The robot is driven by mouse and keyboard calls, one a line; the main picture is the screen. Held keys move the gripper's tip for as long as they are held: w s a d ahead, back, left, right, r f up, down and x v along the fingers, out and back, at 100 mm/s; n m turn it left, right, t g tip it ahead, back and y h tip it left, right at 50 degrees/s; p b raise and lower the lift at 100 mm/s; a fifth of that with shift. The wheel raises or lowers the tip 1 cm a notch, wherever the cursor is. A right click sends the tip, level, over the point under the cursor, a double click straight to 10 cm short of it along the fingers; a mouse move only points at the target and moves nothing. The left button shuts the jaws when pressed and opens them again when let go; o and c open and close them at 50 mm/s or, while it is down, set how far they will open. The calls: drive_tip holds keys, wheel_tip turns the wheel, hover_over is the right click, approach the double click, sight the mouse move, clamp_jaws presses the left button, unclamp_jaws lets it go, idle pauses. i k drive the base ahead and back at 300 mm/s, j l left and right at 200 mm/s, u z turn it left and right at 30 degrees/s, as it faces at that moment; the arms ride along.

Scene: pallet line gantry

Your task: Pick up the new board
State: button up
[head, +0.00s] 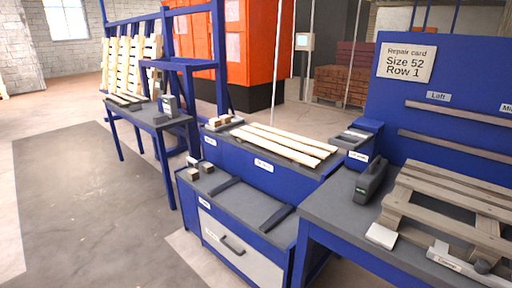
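Several pale, new-looking boards (287,142) lie side by side on top of the blue rack in the middle, with dark gaps between some of them. The front of the rack carries small white labels too small to read. A repair card (406,62) on the blue panel at the right reads "Size 52 Row 1". A weathered pallet (455,205) lies on the right bench, cut off by the picture's edge. My gripper is not in view.
The right bench (335,205) also holds a dark tool case (370,180) and a white block (381,236). A lower grey shelf with a drawer (240,255) juts out before the rack. A small table (150,117) stands at left. The left floor is clear.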

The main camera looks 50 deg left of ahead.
sight(306, 159)
drive_tip(key=j+u, duration=0.1)
drive_tip(key=u, duration=0.35)
drive_tip(key=j+u, duration=0.1)
drive_tip(key=u, duration=0.35)
drive_tip(key=j+u, duration=0.15)
drive_tip(key=u, duration=0.35)
drive_tip(key=j+u, duration=0.1)
drive_tip(key=u, duration=0.35)
drive_tip(key=i+j+z, duration=0.1)
drive_tip(key=i+j, duration=0.15)
drive_tip(key=i+j+z, duration=0.1)
drive_tip(key=i+j, duration=0.15)
drive_tip(key=i+j+z, duration=0.1)
drive_tip(key=i+j, duration=0.15)
drive_tip(key=j, duration=0.15)
drive_tip(key=i+j, duration=0.25)
drive_tip(key=i+j+z, duration=0.15)
drive_tip(key=j, duration=0.25)
drive_tip(key=i+j+z, duration=0.1)
drive_tip(key=i+j, duration=0.2)
drive_tip(key=i+j+z, duration=0.1)
drive_tip(key=j, duration=0.3)
drive_tip(key=i+j+z, duration=0.1)
drive_tip(key=i+j, duration=0.15)
drive_tip(key=j, duration=0.15)
